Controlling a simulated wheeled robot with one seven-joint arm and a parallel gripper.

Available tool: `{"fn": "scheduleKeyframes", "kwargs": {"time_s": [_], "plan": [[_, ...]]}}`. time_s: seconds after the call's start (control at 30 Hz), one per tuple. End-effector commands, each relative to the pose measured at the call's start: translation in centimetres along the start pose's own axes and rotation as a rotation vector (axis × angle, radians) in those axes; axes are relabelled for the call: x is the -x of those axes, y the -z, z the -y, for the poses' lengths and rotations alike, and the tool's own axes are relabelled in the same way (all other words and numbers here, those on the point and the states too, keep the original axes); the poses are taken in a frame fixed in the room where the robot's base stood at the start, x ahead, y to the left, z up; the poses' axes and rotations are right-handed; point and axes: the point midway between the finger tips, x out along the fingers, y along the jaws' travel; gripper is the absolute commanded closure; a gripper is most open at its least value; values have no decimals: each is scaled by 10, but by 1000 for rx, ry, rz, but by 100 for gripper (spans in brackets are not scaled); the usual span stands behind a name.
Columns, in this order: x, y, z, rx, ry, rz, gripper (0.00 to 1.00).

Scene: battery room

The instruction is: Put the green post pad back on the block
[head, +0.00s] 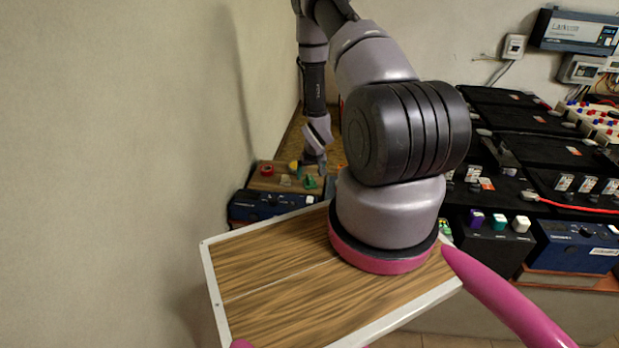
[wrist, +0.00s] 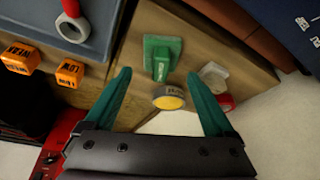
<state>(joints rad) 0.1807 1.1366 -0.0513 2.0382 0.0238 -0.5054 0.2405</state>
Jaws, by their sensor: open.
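A green piece with a square base and a raised, lettered grip (wrist: 162,56) rests on a brown wooden surface in the wrist view; it looks like the green post pad. My gripper (wrist: 158,75) is open, with its teal fingers on either side of the green piece's near end and nothing visibly held. In the head view my gripper (head: 318,162) hangs over a small wooden board (head: 266,184) on a blue battery. Small green items (head: 310,182) lie under it there. I cannot tell which thing is the block.
A yellow-topped grey round piece (wrist: 168,98), a white piece (wrist: 213,75) and a red piece (wrist: 226,102) sit close by. Black batteries (head: 505,150) fill the right; a wall (head: 110,120) bounds the left.

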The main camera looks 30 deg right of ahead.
Motion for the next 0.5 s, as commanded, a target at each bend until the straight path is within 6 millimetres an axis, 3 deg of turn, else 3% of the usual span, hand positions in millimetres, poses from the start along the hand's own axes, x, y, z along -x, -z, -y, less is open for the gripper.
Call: {"fn": "scheduleKeyframes", "kwargs": {"time_s": [0.3, 0.5], "plan": [[68, 1, 0, -1, 0, -2, 11], [89, 0, 0, -1, 0, 0, 11]]}}
